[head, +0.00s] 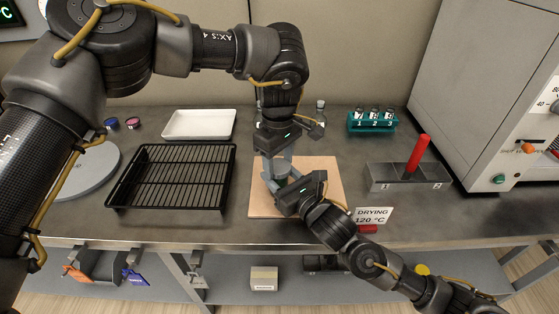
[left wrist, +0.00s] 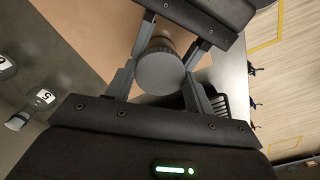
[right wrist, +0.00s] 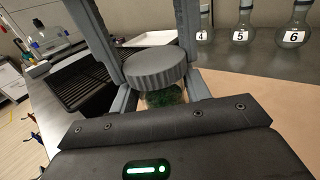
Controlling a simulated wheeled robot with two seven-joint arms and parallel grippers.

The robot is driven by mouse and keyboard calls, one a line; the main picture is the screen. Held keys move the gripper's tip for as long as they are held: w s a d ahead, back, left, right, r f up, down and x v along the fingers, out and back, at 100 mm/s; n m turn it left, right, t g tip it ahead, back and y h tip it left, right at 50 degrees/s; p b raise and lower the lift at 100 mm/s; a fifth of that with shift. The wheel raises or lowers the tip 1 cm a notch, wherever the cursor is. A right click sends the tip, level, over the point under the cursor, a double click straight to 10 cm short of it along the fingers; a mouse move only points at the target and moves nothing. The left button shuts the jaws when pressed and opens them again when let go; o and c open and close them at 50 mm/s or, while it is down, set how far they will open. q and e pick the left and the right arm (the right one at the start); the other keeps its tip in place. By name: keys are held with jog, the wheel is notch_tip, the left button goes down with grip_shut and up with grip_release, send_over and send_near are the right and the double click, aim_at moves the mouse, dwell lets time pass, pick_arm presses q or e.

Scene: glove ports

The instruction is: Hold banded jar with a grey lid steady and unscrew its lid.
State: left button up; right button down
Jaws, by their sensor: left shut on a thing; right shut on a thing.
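The jar's round grey lid (left wrist: 160,73) faces up in the left wrist view, and its ridged edge (right wrist: 157,72) shows in the right wrist view. The jar body (right wrist: 166,98), with something green inside, is below it, mostly hidden by fingers; its bands are not clear. The jar is upright over the tan board. My left gripper (head: 277,160) comes down from above and is shut on the lid, one finger on each side. My right gripper (head: 278,184) comes in from the lower right and is shut on the jar body beneath the lid.
The tan board (head: 318,190) lies on the grey bench. A black wire rack (head: 175,177) and a white tray (head: 200,125) are left. A grey block with a red handle (head: 418,155), a teal flask rack (head: 372,124) and a drying sign (head: 372,216) are right.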

pick_arm(q)
jog(key=n, duration=1.9)
jog(key=shift+n, duration=0.4)
jog(key=n, duration=0.7)
jog(key=shift+r, duration=0.1)
jog(key=n, duration=2.6)
jog(key=shift+a, duration=0.2)
jog(key=shift+r, duration=0.2)
